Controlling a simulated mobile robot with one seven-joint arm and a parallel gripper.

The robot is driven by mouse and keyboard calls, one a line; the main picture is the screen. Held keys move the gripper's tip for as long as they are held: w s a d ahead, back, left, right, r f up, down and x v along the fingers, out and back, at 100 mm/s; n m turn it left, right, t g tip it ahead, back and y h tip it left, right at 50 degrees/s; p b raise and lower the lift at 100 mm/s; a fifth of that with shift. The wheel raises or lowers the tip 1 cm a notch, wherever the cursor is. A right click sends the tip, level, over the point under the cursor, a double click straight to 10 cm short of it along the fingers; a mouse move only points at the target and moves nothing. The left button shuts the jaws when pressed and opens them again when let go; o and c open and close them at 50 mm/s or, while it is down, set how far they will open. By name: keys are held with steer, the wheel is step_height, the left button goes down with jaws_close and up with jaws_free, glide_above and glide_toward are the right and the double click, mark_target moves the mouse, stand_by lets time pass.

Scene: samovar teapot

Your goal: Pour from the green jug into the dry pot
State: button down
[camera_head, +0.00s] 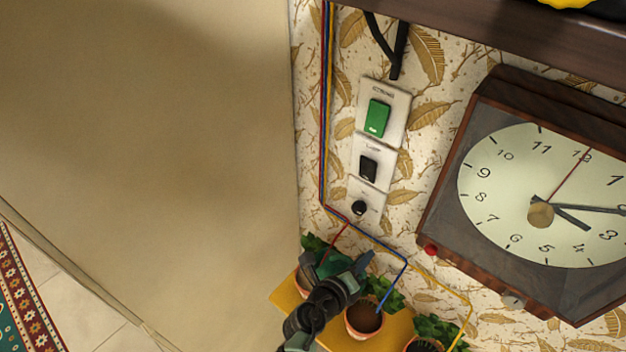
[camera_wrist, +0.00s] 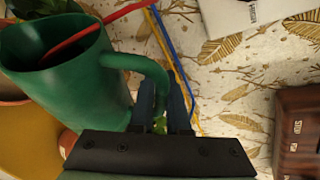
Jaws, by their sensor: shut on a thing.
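The green jug (camera_wrist: 75,75) fills the left of the wrist view, its open mouth toward the upper left. My gripper (camera_wrist: 162,100) is shut on the jug's handle (camera_wrist: 140,65). In the head view my gripper (camera_head: 350,275) is over the potted plants, with part of the green jug (camera_head: 334,264) showing beside it. A left pot (camera_head: 303,283) is partly hidden behind the jug and gripper. A middle pot (camera_head: 364,325) shows brown soil, and a right pot (camera_head: 424,346) is cut by the lower edge. I cannot tell which pot is dry, or whether anything flows.
The pots stand on a yellow shelf (camera_head: 287,299). A red wire (camera_head: 335,243) runs down to the left pot and crosses the jug's mouth in the wrist view. Blue (camera_head: 393,284) and yellow (camera_head: 466,318) wires hang nearby. A large clock (camera_head: 545,200) is at right.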

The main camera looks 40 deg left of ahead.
steer(key=shift+a+r+n+p, duration=0.4)
steer(key=shift+a+r, duration=0.05)
steer(key=shift+r, duration=0.4)
steer(key=shift+a+r+h, duration=0.1)
steer(key=shift+r+h, duration=0.05)
steer(key=shift+h, duration=0.25)
steer(key=shift+s, duration=0.1)
steer(key=shift+w+n, duration=0.2)
steer(key=shift+n, duration=0.1)
steer(key=shift+w+d, duration=0.2)
steer(key=shift+d, duration=0.15)
steer(key=shift+d, duration=0.1)
steer(key=shift+d+t, duration=0.3)
steer(key=shift+d, duration=0.35)
stand_by(0.8)
